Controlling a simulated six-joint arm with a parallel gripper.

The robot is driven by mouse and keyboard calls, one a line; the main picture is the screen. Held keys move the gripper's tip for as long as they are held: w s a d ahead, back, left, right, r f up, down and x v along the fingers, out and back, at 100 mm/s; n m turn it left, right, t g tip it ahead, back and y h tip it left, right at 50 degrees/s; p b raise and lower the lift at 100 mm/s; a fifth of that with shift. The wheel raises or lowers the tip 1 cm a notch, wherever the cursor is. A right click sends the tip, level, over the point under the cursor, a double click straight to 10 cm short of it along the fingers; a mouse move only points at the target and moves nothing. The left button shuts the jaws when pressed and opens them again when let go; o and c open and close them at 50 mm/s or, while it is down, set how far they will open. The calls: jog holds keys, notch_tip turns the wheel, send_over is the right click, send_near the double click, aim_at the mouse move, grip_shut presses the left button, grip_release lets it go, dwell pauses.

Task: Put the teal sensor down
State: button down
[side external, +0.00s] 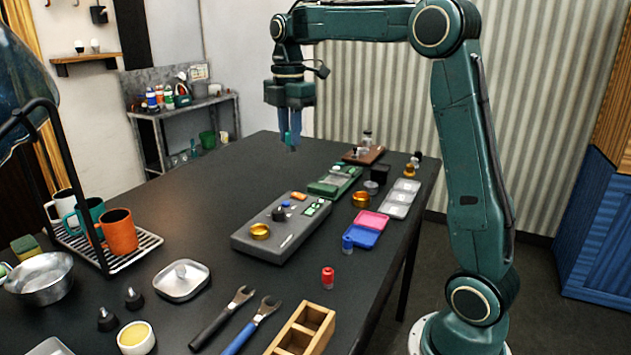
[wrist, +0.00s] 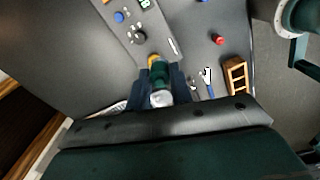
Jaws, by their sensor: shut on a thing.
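My gripper (side external: 290,130) points down and hangs high above the far part of the black table. It is shut on the teal sensor (wrist: 158,77). The sensor is clear of the table.
A grey brewer panel (side external: 280,240) with a brass ring (side external: 260,231) and dark knob lies mid-table. Wrenches and a wooden box (side external: 302,330) lie in front. The table's far left is bare.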

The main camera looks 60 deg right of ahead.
jog(key=s+d+f, duration=0.1)
jog(key=s+d, duration=0.3)
jog(key=s, duration=0.3)
jog(key=s+d+f, duration=0.2)
jog(key=s+d, duration=0.2)
jog(key=s, duration=0.3)
jog(key=shift+s, duration=0.35)
jog(key=shift+f, duration=0.1)
notch_tip(320, 180, down, 20)
jog(key=shift+r, duration=0.15)
dwell(0.3)
jog(key=c, duration=1.3)
grip_release()
jog(key=shift+o, duration=0.2)
